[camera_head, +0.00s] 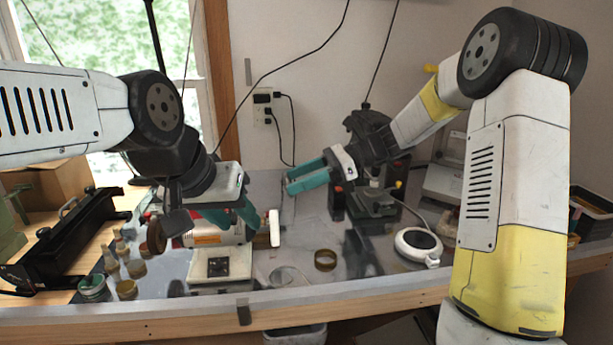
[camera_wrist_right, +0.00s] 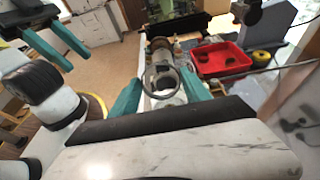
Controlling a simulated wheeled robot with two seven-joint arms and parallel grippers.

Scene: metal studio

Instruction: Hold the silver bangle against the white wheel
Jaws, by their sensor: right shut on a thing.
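The silver bangle (camera_wrist_right: 148,82) is a thin ring held upright at the fingertips of my right gripper (camera_wrist_right: 161,90); the right wrist view shows it edge to edge between the teal fingers. In the head view my right gripper (camera_head: 290,182) points left above the bench, right of and higher than the white wheel (camera_head: 274,228); the bangle is hard to make out there. The white wheel is on the right end of the polishing motor (camera_head: 208,236). The bangle looks apart from the wheel. My left gripper (camera_head: 232,218) is empty, its fingers spread, over the motor.
A brass ring (camera_head: 325,260) and a pale clear round thing (camera_head: 285,276) lie on the bench front. A white round device (camera_head: 418,246) lies at right, small jars (camera_head: 126,289) at left. A red tray (camera_wrist_right: 221,60) shows in the right wrist view.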

